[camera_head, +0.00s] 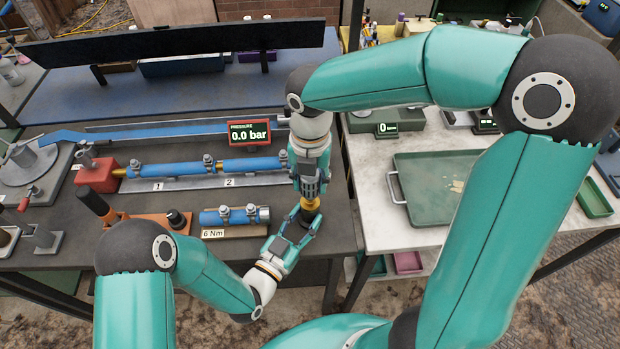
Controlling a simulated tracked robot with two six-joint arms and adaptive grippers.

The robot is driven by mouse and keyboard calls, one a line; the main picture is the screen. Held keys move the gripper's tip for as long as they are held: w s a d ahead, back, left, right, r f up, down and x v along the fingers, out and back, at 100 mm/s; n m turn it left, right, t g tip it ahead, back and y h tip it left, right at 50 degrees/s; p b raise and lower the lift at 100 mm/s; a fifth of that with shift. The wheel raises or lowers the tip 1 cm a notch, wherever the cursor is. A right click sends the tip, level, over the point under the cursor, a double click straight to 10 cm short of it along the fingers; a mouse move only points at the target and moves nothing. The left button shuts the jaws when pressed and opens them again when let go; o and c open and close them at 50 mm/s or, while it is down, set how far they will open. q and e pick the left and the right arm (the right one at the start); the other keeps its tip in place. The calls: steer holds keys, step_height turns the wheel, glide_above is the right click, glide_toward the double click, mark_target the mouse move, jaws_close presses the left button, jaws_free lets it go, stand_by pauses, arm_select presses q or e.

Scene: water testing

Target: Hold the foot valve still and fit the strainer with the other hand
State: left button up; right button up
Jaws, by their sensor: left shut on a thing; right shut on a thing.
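A short brass-coloured piece (310,204) stands upright at the front right of the dark bench, with a dark piece (306,217) directly below it. These appear to be the foot valve and the strainer, but I cannot tell which is which. My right gripper (311,195) points down from above and is shut on the brass-coloured piece, hiding its top. My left gripper (304,221) reaches in from below and is shut around the dark piece. The two pieces look in line and close together; I cannot tell whether they are joined.
Left of the grippers lie a short blue pipe (234,216) by a "6 Nm" label and a longer blue pipe assembly (205,167) with a red block (98,175). A pressure display (249,131) reads 0.0 bar. A green tray (427,187) rests on the pale right-hand table.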

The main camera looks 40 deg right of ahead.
mark_target(310, 190)
steer(key=shift+f, duration=1.85)
steer(key=shift+r, duration=0.1)
steer(key=shift+r, duration=1.5)
steer(key=shift+f, duration=1.55)
stand_by(0.5)
steer(key=o, duration=1.2)
step_height(310, 190, up, 12)
steer(key=shift+f, duration=0.1)
